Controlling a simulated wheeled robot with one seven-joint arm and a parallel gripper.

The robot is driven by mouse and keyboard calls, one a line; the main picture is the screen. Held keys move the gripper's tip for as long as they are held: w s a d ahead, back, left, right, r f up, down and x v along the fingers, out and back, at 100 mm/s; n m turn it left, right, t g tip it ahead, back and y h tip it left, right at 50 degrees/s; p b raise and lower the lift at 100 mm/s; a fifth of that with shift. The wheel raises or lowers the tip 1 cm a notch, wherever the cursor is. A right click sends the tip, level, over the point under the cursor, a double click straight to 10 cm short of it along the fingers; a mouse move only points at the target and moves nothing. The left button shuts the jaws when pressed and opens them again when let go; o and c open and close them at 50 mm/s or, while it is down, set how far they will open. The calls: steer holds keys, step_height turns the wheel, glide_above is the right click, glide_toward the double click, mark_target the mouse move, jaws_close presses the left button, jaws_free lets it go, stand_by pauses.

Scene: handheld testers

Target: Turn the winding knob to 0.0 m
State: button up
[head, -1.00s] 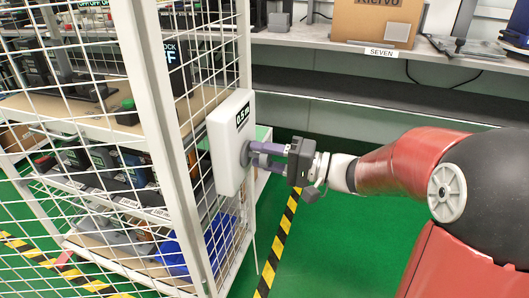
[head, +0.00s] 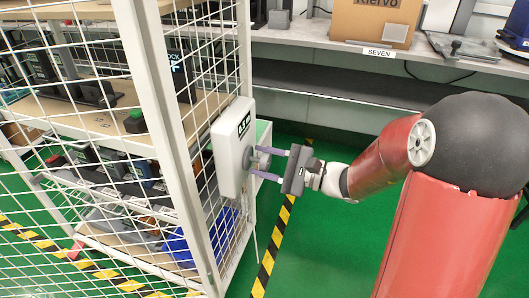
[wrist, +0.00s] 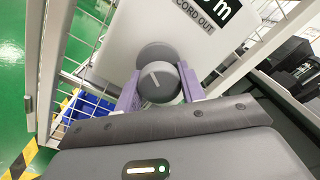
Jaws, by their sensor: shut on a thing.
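The winding knob (wrist: 158,82) is a round dark grey knob with a white pointer line, on the front of a white box (head: 226,150). The box is fixed to the side of a wire-mesh rack. My gripper (head: 262,162) reaches in from the right. Its two purple fingers (wrist: 159,90) are shut on the knob, one on each side. The pointer line leans slightly left of upright in the wrist view.
The white mesh rack (head: 150,100) with shelves of devices stands at the left. A grey bench (head: 330,40) with a cardboard box (head: 372,20) runs along the back. A blue bin (head: 180,248) sits low in the rack. Green floor is clear below my arm.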

steer(key=m+p, duration=0.6)
steer(key=shift+r+m, duration=0.25)
steer(key=shift+m, duration=0.05)
steer(key=shift+s+f+m+h+p, duration=0.1)
steer(key=shift+m+h+p, duration=0.2)
steer(key=shift+m+p, duration=0.9)
steer(key=shift+f+m+p, duration=0.15)
steer(key=shift+m+p, duration=0.4)
steer(key=shift+m, duration=0.65)
steer(key=o, duration=1)
steer(key=shift+c, duration=0.2)
steer(key=v, duration=0.8)
